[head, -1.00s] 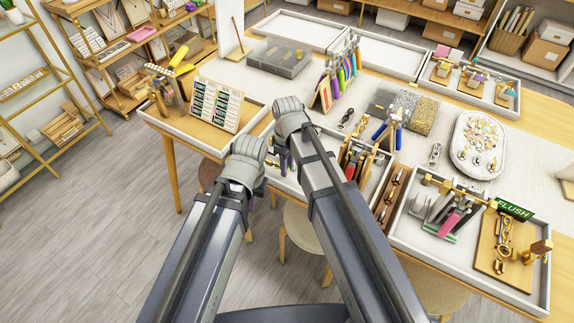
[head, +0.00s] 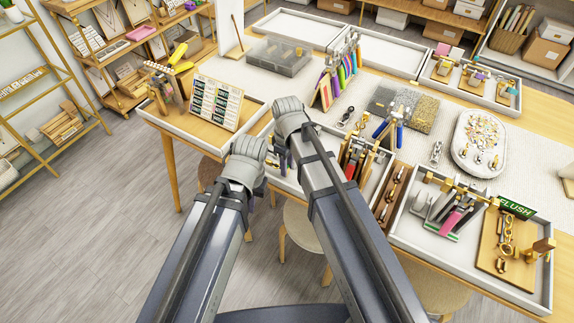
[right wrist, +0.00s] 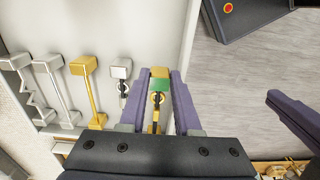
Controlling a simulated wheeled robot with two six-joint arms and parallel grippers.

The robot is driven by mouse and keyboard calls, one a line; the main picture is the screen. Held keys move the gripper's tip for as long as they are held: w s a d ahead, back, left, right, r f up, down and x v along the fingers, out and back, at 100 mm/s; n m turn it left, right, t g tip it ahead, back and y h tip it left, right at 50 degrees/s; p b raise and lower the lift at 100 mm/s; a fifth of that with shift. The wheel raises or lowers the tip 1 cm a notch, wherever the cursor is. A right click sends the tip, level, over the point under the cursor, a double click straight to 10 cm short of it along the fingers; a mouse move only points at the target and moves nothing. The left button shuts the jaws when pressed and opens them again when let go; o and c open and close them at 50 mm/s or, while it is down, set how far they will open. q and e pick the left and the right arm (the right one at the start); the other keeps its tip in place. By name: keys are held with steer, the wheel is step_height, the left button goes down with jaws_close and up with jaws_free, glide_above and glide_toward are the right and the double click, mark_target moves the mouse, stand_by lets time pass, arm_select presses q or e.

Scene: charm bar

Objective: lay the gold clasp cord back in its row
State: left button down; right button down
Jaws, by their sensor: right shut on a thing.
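My right gripper (right wrist: 160,75) has purple fingers on either side of a gold clasp cord (right wrist: 158,98) with a green part near its top, and is shut on it. The cord is beside a row on a white tray (right wrist: 148,22) holding two silver-capped pieces (right wrist: 50,82), a gold-capped piece (right wrist: 85,85) and a silver-capped piece with a dark lower part (right wrist: 121,75). In the head view my forearms hide most of both grippers and the held cord. A purple finger of my left gripper (right wrist: 295,117) shows at right in the wrist view; its opening cannot be judged.
A tray with a card of samples (head: 216,104) stands left of my arms. A tool holder (head: 357,155) and a tray with a FLUSH sign (head: 517,209) are to the right. A stool (head: 305,232) stands below the table edge. Open floor lies at left.

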steer(key=shift+f+b, duration=0.9)
steer(key=shift+f, duration=0.05)
stand_by(1.8)
steer(key=c, duration=0.5)
jaws_free()
steer(key=shift+c, duration=0.2)
steer(key=shift+s, duration=0.15)
steer(key=shift+r, duration=0.1)
steer(key=shift+r+p, duration=0.45)
steer(key=shift+p, duration=0.2)
steer(key=shift+a+r+p, duration=0.1)
steer(key=shift+r+p, duration=0.35)
steer(key=shift+r, duration=0.15)
steer(key=shift+r+p, duration=1.9)
steer(key=shift+p, duration=0.05)
